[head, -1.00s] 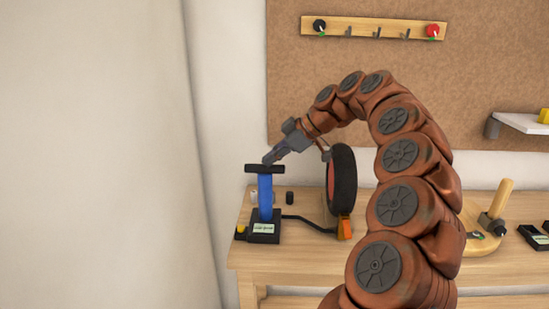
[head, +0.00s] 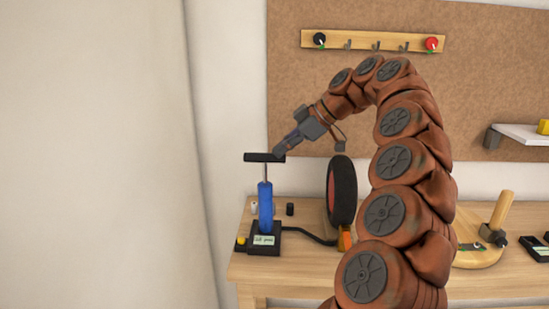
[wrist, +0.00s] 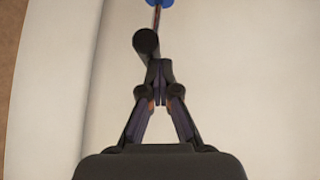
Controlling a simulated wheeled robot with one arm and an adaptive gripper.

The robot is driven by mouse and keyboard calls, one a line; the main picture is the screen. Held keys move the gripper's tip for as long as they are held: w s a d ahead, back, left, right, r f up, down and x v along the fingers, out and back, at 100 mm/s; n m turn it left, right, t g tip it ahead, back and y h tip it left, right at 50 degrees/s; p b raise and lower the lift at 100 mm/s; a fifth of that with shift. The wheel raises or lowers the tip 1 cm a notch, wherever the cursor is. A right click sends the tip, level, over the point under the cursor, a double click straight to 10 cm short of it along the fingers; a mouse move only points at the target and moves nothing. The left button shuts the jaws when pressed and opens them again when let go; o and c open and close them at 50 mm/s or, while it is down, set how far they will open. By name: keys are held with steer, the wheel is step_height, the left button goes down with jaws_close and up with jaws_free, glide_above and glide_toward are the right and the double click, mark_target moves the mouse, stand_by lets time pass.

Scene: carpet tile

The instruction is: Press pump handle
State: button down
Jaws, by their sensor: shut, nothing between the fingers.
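The pump (head: 265,205) stands upright on the left of the workbench, with a blue barrel on a black base. Its black T-shaped handle (head: 258,157) is raised, and a length of thin rod shows between handle and barrel. My gripper (head: 280,151) is shut and empty, its tip at the right end of the handle. In the wrist view the handle (wrist: 146,42) appears end-on just ahead of the shut fingertips (wrist: 159,68), with the rod and blue barrel beyond. I cannot tell whether the fingertips touch it.
A black wheel with a red rim (head: 342,190) stands right of the pump, joined by a black hose. A small black cylinder (head: 290,209) and a yellow knob (head: 241,241) are near the base. A wooden disc with a peg (head: 485,248) lies at the right.

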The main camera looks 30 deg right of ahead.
steer(key=p+v, duration=0.2)
steer(key=v, duration=0.4)
stand_by(0.4)
steer(key=shift+r, duration=0.1)
stand_by(1.7)
steer(key=s+a+f+m+g+h, duration=0.1)
steer(key=s+a+f+g, duration=0.1)
steer(key=s+a, duration=0.35)
steer(key=s+a+f+m+g, duration=0.1)
steer(key=s+a+f+m, duration=0.15)
steer(key=a, duration=0.65)
steer(key=s+a+f+g+h, duration=0.1)
steer(key=s+a+f+g, duration=0.15)
steer(key=a, duration=0.45)
steer(key=s+f+m+g+h, duration=0.1)
steer(key=s+f+m, duration=0.3)
steer(key=s+f, duration=0.5)
steer(key=s+f+m+g+h, duration=0.1)
steer(key=s+f+m+h, duration=0.3)
steer(key=s+f, duration=0.6)
steer(key=s+m, duration=0.1)
steer(key=s, duration=0.4)
steer(key=shift+s+d, duration=0.35)
steer(key=shift+d, duration=0.05)
steer(key=shift+d+f, duration=0.1)
